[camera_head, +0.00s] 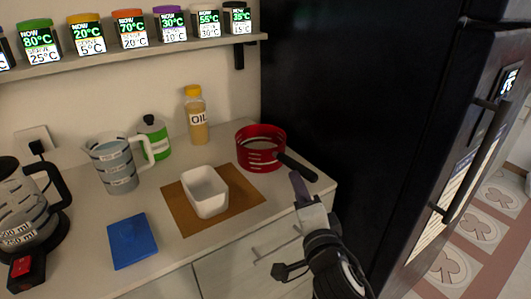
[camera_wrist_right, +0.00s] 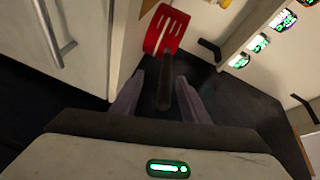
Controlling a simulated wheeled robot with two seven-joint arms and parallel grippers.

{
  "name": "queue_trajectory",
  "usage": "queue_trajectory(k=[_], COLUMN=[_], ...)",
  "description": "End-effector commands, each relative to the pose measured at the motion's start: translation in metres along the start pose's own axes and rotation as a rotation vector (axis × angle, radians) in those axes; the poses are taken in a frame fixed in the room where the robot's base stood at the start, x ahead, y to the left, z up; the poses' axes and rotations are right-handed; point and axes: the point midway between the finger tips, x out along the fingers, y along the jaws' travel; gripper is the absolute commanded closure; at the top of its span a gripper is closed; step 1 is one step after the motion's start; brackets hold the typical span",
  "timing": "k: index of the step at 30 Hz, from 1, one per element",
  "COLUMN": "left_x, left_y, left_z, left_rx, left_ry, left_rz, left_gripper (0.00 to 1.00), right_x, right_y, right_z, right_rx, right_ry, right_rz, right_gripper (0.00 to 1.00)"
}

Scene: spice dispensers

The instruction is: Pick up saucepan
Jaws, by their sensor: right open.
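The red saucepan (camera_head: 251,160) with light slots stands on the counter's back right, by the dark fridge. Its black handle (camera_head: 297,167) points to the front right over the counter edge. My right gripper (camera_head: 300,184) is just in front of the handle's end. In the right wrist view the red pan (camera_wrist_right: 167,30) is ahead, and the handle (camera_wrist_right: 164,95) lies between the two open fingers of my right gripper (camera_wrist_right: 160,78). I see no finger closed on the handle. My left gripper is not in view.
A white dish (camera_head: 208,207) sits on a brown mat (camera_head: 245,203) left of the pan. An oil bottle (camera_head: 196,117), a measuring jug (camera_head: 115,166) and a blue square (camera_head: 132,241) are farther left. The black fridge (camera_head: 350,90) closes off the right side.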

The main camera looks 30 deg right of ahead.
Motion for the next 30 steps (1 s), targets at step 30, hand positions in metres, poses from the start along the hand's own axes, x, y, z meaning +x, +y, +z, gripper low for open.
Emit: queue_trajectory(k=[30], left_x=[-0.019], left_y=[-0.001], left_z=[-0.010], left_rx=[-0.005], left_ry=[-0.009], left_rz=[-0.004], left_gripper=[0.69], right_x=[0.105], right_y=[-0.015], right_z=[-0.002], right_rx=[0.040], right_ry=[0.002], right_rz=[-0.023], right_gripper=[0.59])
